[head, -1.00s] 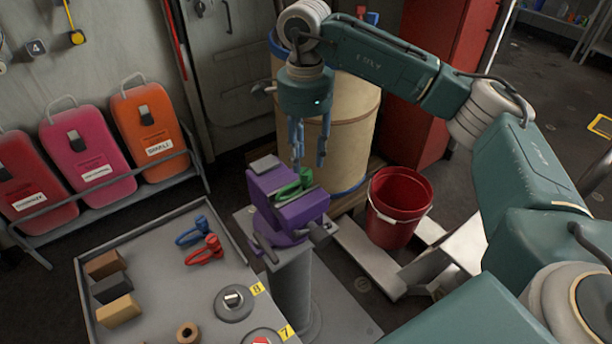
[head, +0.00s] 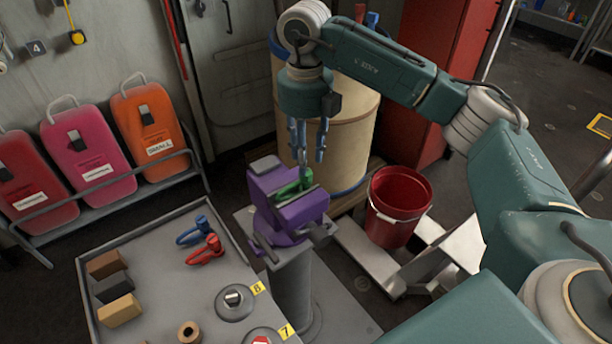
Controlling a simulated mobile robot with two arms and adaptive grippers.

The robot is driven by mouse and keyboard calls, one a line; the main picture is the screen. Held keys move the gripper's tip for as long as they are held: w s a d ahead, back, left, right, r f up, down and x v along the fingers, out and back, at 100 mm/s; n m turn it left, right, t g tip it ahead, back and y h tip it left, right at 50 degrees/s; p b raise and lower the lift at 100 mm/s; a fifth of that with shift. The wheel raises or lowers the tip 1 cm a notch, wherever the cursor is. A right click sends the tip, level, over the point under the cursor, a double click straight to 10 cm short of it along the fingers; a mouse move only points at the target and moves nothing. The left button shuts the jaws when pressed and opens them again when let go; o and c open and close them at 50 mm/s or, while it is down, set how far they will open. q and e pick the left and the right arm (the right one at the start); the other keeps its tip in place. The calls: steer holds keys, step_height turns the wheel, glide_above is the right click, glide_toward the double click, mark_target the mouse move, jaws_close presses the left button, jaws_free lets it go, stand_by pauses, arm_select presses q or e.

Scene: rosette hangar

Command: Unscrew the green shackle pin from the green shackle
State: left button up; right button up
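The green shackle (head: 290,188) is held in the jaws of the purple vise (head: 292,213). Its green pin (head: 306,174) seems to be the part standing up at its right end. My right gripper (head: 311,160) points down from above with its blue fingers apart. The fingertips are just above the pin end in the picture. I cannot tell whether they touch it or are around it. My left gripper is not in view.
A blue shackle (head: 192,232) and a red shackle (head: 205,250) lie on the grey tray table (head: 165,290) at left, with several blocks. A red bucket (head: 398,208) stands right of the vise. A large drum (head: 350,135) is behind my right gripper.

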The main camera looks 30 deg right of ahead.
mark_target(305, 181)
steer(key=m, duration=0.5)
steer(key=m+p, duration=0.1)
steer(key=m, duration=0.6)
steer(key=m+p, duration=0.1)
steer(key=m, duration=0.4)
steer(key=m+p, duration=0.1)
steer(key=m, duration=0.2)
steer(key=shift+r+m, duration=0.1)
steer(key=shift+m, duration=0.3)
steer(key=m, duration=0.3)
steer(key=shift+f, duration=0.2)
steer(key=shift+f+b, duration=0.4)
steer(key=shift+f, duration=0.55)
steer(key=shift+f, duration=0.15)
